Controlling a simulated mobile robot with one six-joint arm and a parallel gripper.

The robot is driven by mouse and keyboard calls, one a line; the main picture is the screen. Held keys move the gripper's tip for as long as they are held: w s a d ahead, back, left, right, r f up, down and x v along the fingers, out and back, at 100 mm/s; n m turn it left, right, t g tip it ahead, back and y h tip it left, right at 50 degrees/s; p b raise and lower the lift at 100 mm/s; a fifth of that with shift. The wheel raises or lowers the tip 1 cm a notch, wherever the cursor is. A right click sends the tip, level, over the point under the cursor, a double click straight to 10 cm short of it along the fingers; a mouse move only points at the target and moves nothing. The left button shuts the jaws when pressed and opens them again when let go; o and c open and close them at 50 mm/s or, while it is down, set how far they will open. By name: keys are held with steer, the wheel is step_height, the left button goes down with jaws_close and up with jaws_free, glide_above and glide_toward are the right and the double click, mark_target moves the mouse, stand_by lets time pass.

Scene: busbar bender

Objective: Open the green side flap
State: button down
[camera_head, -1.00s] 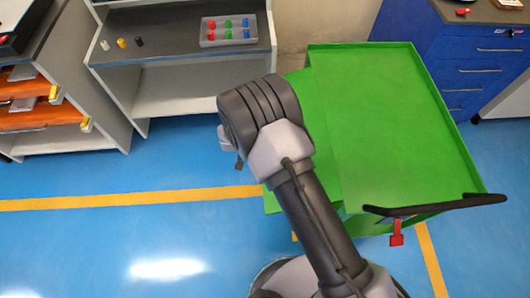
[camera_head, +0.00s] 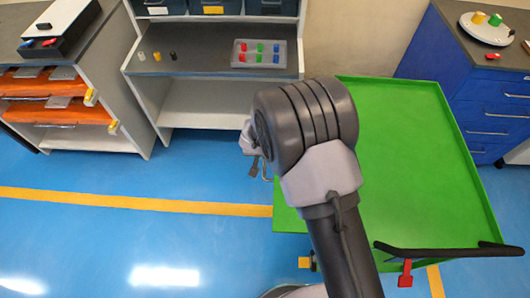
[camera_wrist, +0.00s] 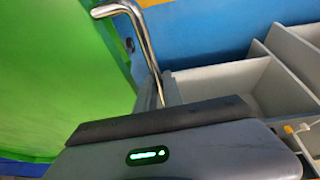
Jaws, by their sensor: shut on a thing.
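The green cart (camera_head: 415,160) stands at the right in the head view, its broad top bare. A strip of its green left side, which I take as the side flap (camera_head: 288,218), shows left of my arm; the arm hides much of it. The flap's angle is hard to tell. In the wrist view a green panel (camera_wrist: 55,75) fills the left. A bent silver handle (camera_wrist: 137,28) runs down beside it to my gripper (camera_wrist: 168,88). My gripper is shut on the handle; the fingertips are mostly hidden. In the head view the gripper (camera_head: 255,160) is left of the cart.
A grey shelf unit (camera_head: 205,95) with a tray of coloured pieces (camera_head: 259,53) stands behind. A blue drawer cabinet (camera_head: 490,100) is at the back right. A black push bar (camera_head: 450,251) and red tag (camera_head: 405,274) are at the cart's front. Blue floor is clear at left.

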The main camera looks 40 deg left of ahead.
steer(key=shift+a+r, duration=0.15)
steer(key=shift+r, duration=0.1)
steer(key=c, duration=1.8)
jaws_free()
steer(key=p+v, duration=0.4)
steer(key=v, duration=1.3)
steer(key=shift+s+d+r, duration=0.1)
steer(key=shift+d+r, duration=0.05)
steer(key=shift+d, duration=0.05)
